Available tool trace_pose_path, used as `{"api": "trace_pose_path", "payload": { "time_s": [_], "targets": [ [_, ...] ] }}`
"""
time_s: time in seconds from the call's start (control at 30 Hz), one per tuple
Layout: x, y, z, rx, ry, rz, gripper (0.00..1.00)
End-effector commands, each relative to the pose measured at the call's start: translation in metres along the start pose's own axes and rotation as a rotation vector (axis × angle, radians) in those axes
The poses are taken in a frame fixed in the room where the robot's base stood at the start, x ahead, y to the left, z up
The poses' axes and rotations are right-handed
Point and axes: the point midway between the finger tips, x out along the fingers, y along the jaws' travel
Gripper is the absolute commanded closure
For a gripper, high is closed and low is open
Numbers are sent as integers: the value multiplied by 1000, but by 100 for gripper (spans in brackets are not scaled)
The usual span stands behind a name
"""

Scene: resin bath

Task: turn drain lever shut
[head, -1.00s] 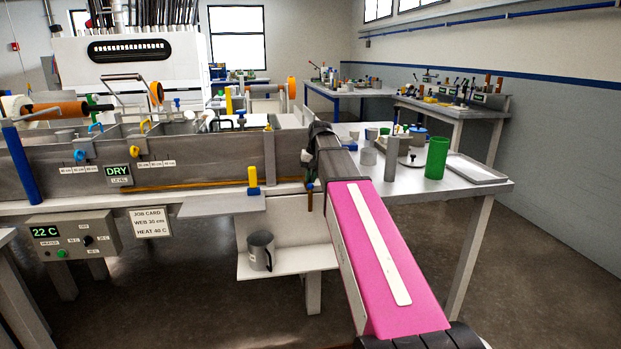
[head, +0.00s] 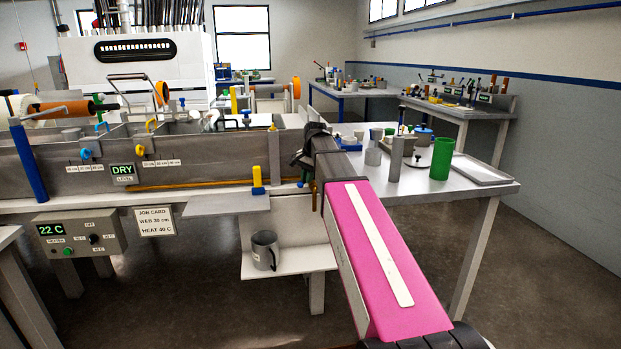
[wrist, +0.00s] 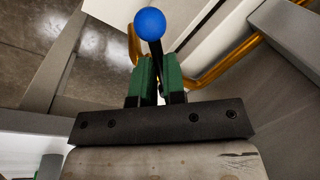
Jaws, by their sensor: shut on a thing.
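The drain lever shows in the wrist view as a dark stem with a round blue knob (wrist: 150,23). My gripper (wrist: 158,68) is shut on the stem, with its green fingers on either side and the knob standing out beyond the fingertips. A curved brass pipe (wrist: 226,64) runs behind the lever. In the head view my arm reaches to the right end of the grey bath (head: 215,175); the fingers and their grip on the lever are mostly hidden there. How far the lever is turned I cannot tell.
A grey mug (head: 264,250) stands on a low white shelf (head: 290,262) left of my arm. A yellow-and-blue piece (head: 257,181) stands on a ledge by the bath. The right table holds a green cup (head: 441,160) and a tray (head: 483,170).

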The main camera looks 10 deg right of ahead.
Motion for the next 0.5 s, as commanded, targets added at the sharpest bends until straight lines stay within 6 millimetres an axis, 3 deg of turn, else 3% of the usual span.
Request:
{"api": "trace_pose_path", "payload": {
  "time_s": [0.5],
  "targets": [
    [4,-22,-4,477,96,0,100]
  ]
}}
